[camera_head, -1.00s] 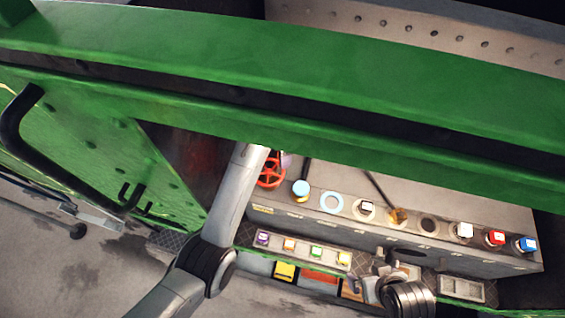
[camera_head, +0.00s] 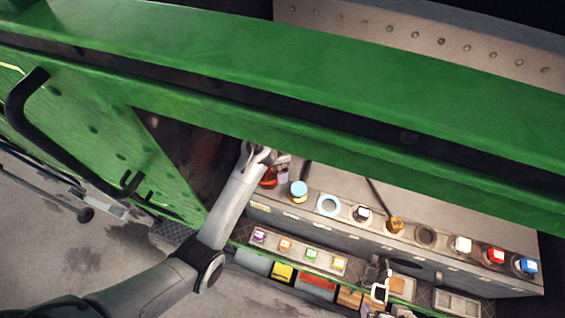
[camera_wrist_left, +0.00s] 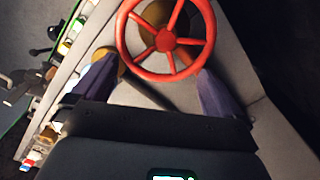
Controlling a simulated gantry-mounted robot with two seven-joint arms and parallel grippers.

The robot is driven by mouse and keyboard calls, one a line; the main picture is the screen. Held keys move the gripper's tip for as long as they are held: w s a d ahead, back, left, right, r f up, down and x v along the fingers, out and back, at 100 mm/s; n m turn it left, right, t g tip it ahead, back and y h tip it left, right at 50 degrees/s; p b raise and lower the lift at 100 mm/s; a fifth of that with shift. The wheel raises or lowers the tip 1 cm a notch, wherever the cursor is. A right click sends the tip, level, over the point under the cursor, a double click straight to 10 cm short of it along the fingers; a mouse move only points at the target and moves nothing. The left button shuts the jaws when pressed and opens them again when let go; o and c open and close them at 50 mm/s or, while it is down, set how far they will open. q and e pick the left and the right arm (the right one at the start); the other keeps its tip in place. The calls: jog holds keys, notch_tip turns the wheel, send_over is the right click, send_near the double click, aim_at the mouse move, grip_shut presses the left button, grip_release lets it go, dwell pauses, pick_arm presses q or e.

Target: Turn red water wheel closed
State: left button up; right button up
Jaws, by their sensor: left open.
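The red water wheel (camera_wrist_left: 167,41) is a spoked red ring in the upper middle of the left wrist view, with a brass-coloured part behind it. In the head view only a bit of the wheel (camera_head: 268,179) shows, partly hidden by my left gripper (camera_head: 270,157). My left gripper (camera_wrist_left: 155,70) is open, its purplish fingers apart on the near side of the wheel. The wheel lies beyond the fingertips, and I cannot tell whether they touch it. My right gripper (camera_head: 379,290) is partly visible low in the head view; its jaws are unclear.
A grey bench (camera_head: 400,252) carries a row of round holes and coloured pieces, including a blue-topped one (camera_head: 298,190) near the wheel. A shelf with small coloured bottles (camera_head: 311,254) runs below. The green tram beam (camera_head: 300,75) crosses above my left arm.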

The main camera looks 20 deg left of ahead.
pick_arm(q)
jog(key=shift+f, duration=0.2)
jog(key=c, duration=0.7)
